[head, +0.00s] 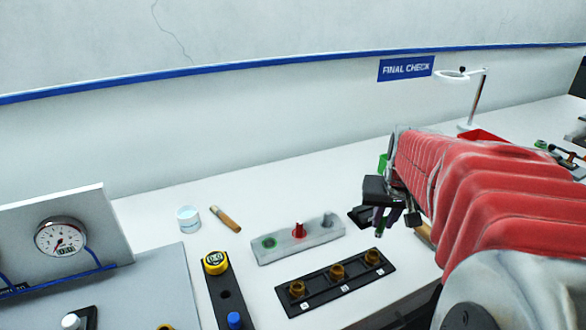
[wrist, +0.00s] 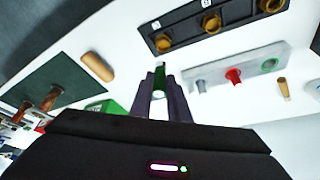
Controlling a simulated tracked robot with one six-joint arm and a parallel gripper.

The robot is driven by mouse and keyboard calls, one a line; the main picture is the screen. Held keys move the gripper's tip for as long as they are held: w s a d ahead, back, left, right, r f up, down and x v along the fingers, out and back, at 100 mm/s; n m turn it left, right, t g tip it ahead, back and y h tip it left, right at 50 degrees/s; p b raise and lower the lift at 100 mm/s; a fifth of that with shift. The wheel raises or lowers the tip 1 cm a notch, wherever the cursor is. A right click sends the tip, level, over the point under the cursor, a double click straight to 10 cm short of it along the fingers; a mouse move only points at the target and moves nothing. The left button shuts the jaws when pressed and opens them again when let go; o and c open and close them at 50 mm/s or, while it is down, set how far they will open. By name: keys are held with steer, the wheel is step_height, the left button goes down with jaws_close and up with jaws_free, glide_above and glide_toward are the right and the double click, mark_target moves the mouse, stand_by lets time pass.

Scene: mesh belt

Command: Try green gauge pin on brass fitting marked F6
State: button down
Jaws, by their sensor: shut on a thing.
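My gripper (head: 384,226) is shut on the green gauge pin, which shows between the fingers in the wrist view (wrist: 159,73). My gripper hangs above the table, right of the grey pin block (head: 335,234) and behind the right end of the black strip (head: 322,291). Three brass fittings stand in the strip: left (head: 297,288), middle (head: 337,271) and right (head: 372,257). Each has a small white label in front, too small to read, so I cannot tell which is F6. The block holds a red pin (head: 299,230) and a grey pin (head: 327,219); its green-ringed hole (head: 269,243) is empty.
A white jar (head: 188,218) and a wooden-handled tool (head: 226,219) lie behind the block. A magnifier lamp (head: 477,95) stands at the back right.

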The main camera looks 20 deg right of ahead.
mark_target(379, 237)
steer(key=shift+w+d, duration=0.1)
steer(key=shift+w, duration=0.05)
steer(key=shift+f, duration=0.1)
stand_by(0.3)
steer(key=shift+f, duration=2.8)
steer(key=shift+f, duration=1.15)
stand_by(0.5)
steer(key=shift+r, duration=1.25)
stand_by(0.9)
steer(key=shift+r, duration=2.9)
